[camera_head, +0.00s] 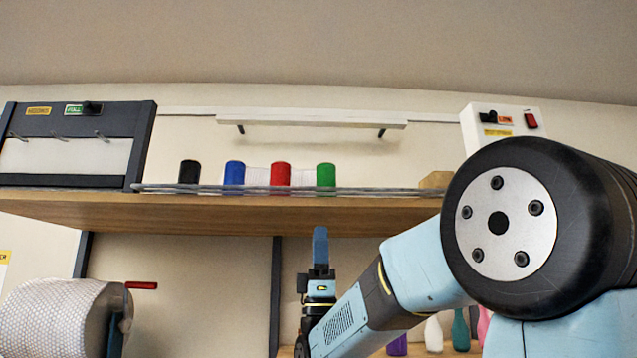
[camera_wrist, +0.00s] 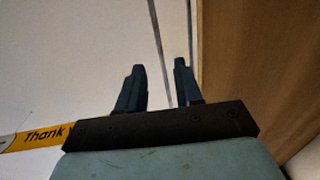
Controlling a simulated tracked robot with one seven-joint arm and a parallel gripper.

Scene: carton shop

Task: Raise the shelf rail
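The shelf rail (camera_head: 380,191) is a thin grey bar along the front edge of the wooden shelf (camera_head: 230,212). It sits low, in front of the bases of several coloured cylinders. My gripper (camera_head: 320,232) points upward below the shelf's front edge, under the rail, and is seen nearly side-on. In the wrist view my gripper (camera_wrist: 159,66) has its two dark fingers apart with nothing held between them. The brown wooden surface (camera_wrist: 262,70) fills the right of that view. Whether the thin dark strip beyond the fingers is the rail cannot be told.
Black (camera_head: 189,173), blue (camera_head: 234,174), red (camera_head: 280,175) and green (camera_head: 326,176) cylinders stand on the shelf. A dark-framed panel (camera_head: 68,155) is at left and a switch box (camera_head: 500,122) at right. A large roll (camera_head: 52,315) hangs below left.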

